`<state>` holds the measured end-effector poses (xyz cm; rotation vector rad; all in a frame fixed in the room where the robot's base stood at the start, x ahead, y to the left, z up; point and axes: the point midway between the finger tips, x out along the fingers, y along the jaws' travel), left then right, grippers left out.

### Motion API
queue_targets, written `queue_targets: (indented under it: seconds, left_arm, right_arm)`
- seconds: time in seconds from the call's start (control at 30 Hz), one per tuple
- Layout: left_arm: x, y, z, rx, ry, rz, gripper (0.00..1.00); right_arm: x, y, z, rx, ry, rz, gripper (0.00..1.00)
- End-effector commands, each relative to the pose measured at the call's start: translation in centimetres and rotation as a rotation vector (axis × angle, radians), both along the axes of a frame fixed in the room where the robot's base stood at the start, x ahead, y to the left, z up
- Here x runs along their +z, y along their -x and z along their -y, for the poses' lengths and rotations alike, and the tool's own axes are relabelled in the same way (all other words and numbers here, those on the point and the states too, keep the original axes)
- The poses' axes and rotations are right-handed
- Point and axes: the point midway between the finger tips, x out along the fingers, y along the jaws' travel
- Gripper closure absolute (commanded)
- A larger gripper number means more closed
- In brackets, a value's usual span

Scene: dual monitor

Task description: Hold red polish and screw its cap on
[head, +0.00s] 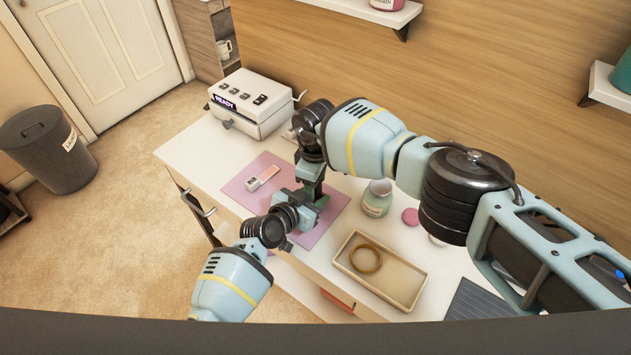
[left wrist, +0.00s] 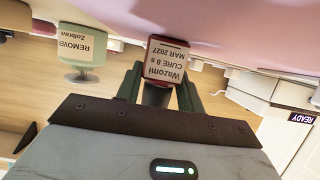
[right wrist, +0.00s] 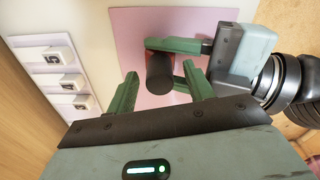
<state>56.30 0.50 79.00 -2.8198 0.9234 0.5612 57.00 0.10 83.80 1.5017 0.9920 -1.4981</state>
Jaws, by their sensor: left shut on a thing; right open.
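The red polish bottle (left wrist: 167,62), with a cream label, stands between my left gripper's green fingers in the left wrist view. Its dark cap (right wrist: 160,72) shows from above in the right wrist view; how firmly it sits is hidden. My left gripper (left wrist: 160,85) is shut on the bottle, over the pink mat (head: 237,190). In the head view my left gripper (head: 314,202) comes in low from the left. My right gripper (right wrist: 160,82) is open, pointing down from above with its fingers to either side of the cap, apparently not squeezing it. The bottle is hidden in the head view.
A white READY lamp box (head: 250,103) stands at the back left. A small pink-and-white block (head: 263,177) lies on the mat. Right of the grippers are a remover jar (head: 377,198), a pink disc (head: 410,216) and a tray (head: 412,289) with a ring (head: 366,258). A numbered rack (right wrist: 42,62) lies nearby.

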Motion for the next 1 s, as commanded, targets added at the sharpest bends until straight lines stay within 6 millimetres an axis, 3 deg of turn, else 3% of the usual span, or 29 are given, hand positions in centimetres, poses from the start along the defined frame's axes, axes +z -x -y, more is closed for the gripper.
queue_targets:
  seconds: [0.27,0.7,1.0]
  left_arm:
    - [-0.1,0.0,-0.1,0.000,-0.002,-0.001,1.00]
    - [-0.1,0.0,-0.1,0.000,-0.002,-0.001,1.00]
    - [-0.1,0.0,-0.1,0.000,-0.001,0.000,1.00]
  right_arm:
    - [1.5,-0.1,0.0,0.001,-0.001,0.002,0.48]
    - [9.7,0.0,0.1,0.001,0.000,0.002,0.48]
    - [11.9,0.0,0.0,0.000,-0.001,-0.001,0.48]
